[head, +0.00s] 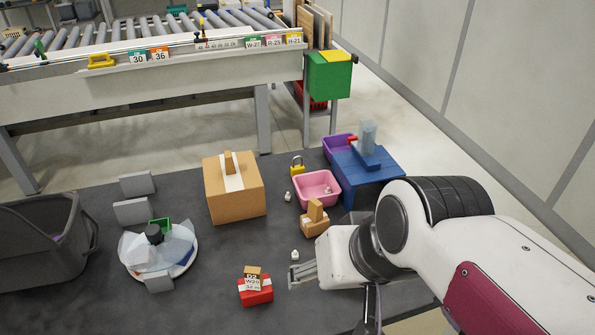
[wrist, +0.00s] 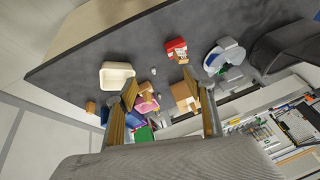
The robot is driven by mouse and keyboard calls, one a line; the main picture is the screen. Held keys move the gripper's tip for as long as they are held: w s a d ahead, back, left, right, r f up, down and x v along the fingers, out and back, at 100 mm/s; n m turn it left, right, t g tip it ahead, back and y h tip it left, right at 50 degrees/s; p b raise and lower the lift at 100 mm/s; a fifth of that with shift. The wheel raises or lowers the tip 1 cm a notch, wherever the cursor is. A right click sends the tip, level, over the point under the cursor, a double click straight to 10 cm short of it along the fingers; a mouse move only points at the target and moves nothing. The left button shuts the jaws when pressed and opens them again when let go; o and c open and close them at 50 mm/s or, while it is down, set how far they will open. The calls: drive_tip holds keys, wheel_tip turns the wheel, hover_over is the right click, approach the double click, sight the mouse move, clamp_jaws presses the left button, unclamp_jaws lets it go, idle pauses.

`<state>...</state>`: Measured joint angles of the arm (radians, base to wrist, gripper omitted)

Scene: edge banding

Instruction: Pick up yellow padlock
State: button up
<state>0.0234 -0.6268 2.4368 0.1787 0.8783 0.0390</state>
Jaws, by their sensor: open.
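The yellow padlock (head: 297,167) stands on the dark mat in the head view, between the large cardboard box and the pink bin, with its shackle up. My gripper (head: 301,274) is at the lower middle of the head view, nearer the camera than the padlock and well apart from it. In the wrist view my gripper (wrist: 167,97) shows two spread fingers with nothing held between them. I cannot make out the padlock in the wrist view.
A cardboard box (head: 236,194) stands left of the padlock, and a pink bin (head: 318,194) stands at its right. A small cardboard box (head: 314,224) and a blue box (head: 366,178) are nearby. A red box (head: 256,291) lies left of my gripper. Bare mat lies in front of the cardboard box.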

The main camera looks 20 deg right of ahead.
drive_tip(key=w+a+m+t+y, duration=0.1)
drive_tip(key=w+a+m+y, duration=0.15)
drive_tip(key=w+m, duration=0.85)
drive_tip(key=w+a+m+t+y, duration=0.2)
drive_tip(key=w+m+y, duration=0.15)
drive_tip(key=w, duration=1.55)
drive_tip(key=w+d+f+m+t+h, duration=0.1)
drive_tip(key=w+d+f+m, duration=0.25)
drive_tip(key=w, duration=0.25)
drive_tip(key=w+d+f+m+t, duration=0.2)
drive_tip(key=w+d+f+m, duration=0.15)
drive_tip(key=w+m, duration=0.2)
drive_tip(key=w+d+f+m+h, duration=0.1)
drive_tip(key=w+d+f+m, duration=0.1)
drive_tip(key=d+f+m, duration=0.1)
drive_tip(key=w+d+f+m+h, duration=0.1)
drive_tip(key=w+d+f+m, duration=0.1)
drive_tip(key=d+f, duration=0.3)
drive_tip(key=w+d+f+m+t+h, duration=0.1)
drive_tip(key=w+d+f+m+h, duration=0.1)
drive_tip(key=w+d+f+m, duration=0.1)
drive_tip(key=shift+w+d+f+m, duration=0.35)
drive_tip(key=shift+w+d+f, duration=0.4)
drive_tip(key=shift+f, duration=0.1)
drive_tip(key=shift+w+a, duration=0.1)
